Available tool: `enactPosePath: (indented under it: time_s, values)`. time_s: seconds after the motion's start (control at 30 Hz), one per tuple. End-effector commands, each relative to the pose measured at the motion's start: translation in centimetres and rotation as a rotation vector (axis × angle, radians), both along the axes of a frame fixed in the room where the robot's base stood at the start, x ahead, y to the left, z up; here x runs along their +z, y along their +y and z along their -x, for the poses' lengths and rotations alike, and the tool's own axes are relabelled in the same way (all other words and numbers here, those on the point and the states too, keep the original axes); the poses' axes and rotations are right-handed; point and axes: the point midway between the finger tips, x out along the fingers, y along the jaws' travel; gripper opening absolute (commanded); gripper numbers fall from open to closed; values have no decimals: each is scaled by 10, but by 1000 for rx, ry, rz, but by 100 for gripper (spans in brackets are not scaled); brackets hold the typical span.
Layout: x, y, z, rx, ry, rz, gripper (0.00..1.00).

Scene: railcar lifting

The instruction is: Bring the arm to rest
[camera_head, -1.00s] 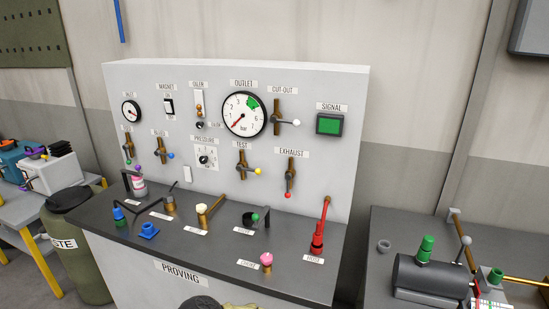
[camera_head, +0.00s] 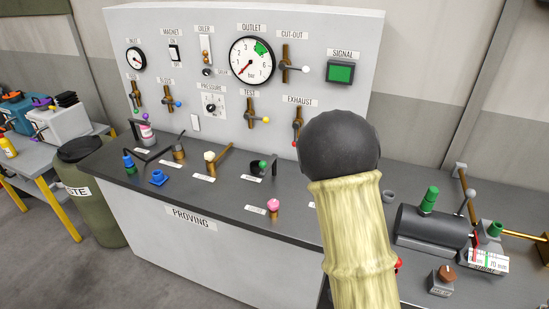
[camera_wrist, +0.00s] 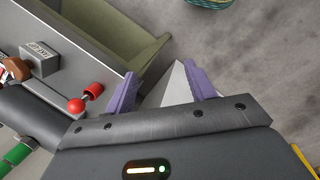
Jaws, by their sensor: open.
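My gripper (camera_wrist: 163,92) shows in the wrist view with its two purple fingers spread apart. It is open, and nothing shows between the fingers except a pale grey surface and floor beyond. In the head view a thick pale-yellow sleeved part of my arm (camera_head: 352,225) with a dark rounded end rises at the right of centre. My gripper is not visible in the head view. The arm part hides the right end of the proving bench.
The proving bench (camera_head: 150,222) has gauges, levers and small fittings. A second bench with a dark cylinder (camera_head: 432,232) stands at right. In the wrist view a red-knobbed lever (camera_wrist: 77,105) and an olive bin (camera_wrist: 120,35) lie left of the fingers. Open floor shows at upper right.

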Motion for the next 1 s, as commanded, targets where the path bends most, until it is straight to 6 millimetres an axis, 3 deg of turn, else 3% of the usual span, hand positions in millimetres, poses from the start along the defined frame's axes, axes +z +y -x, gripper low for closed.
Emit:
enactPosePath:
  time_s: [0.3,0.6,0.73,1.0]
  values:
    - [72,39,-16,-218,-164,-194,55]
    - [140,54,-15,-370,-301,-268,55]
    - [149,55,-13,-392,-320,-272,55]
    - [150,56,-13,-394,-319,-272,55]
